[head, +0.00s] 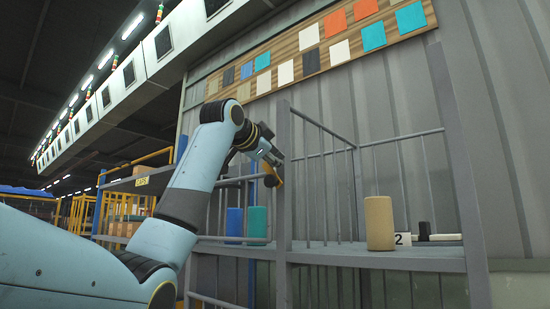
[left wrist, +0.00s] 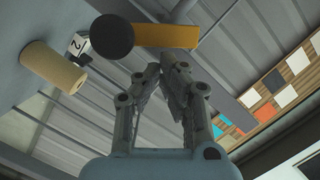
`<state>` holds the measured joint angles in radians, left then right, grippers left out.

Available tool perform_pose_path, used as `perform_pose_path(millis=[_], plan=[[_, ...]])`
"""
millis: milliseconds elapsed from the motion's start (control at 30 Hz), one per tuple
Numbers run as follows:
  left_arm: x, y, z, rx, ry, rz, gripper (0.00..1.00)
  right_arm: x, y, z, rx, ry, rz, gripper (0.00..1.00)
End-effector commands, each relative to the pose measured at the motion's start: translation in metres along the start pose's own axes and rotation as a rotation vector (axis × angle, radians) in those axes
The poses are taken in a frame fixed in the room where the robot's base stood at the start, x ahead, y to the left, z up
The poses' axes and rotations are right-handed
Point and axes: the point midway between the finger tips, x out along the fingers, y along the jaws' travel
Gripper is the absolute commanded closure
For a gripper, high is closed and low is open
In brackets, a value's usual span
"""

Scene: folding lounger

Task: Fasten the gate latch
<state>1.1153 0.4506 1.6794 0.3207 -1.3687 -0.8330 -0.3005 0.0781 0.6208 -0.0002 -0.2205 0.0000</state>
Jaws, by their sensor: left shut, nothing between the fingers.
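The gate latch shows in the left wrist view as a yellow bar (left wrist: 167,36) with a round black knob (left wrist: 106,36) at its left end, beside a grey rail. In the head view the small dark knob (head: 270,181) is beside the grey post, partly hidden by my gripper. My left gripper (head: 275,158) is just above the latch there. In the left wrist view its fingers (left wrist: 163,69) are shut and empty, with the tips just short of the yellow bar. I see no contact. My right gripper is in neither view.
A tan cylinder (head: 379,222) and a white block marked 2 (head: 403,239) stand on the grey platform (head: 345,254) at right. Blue (head: 234,222) and teal (head: 257,222) cylinders stand behind the railing. Coloured squares hang on a wooden board (head: 290,72) above.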

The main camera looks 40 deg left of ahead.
Motion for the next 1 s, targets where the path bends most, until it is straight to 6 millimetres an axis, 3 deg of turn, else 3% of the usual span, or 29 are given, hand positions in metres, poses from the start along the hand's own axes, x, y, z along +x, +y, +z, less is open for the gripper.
perform_pose_path(millis=[1000], plan=[[0.001,-0.0049,0.0047,-0.104,0.0,0.027,1.0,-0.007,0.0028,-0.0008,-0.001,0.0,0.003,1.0]])
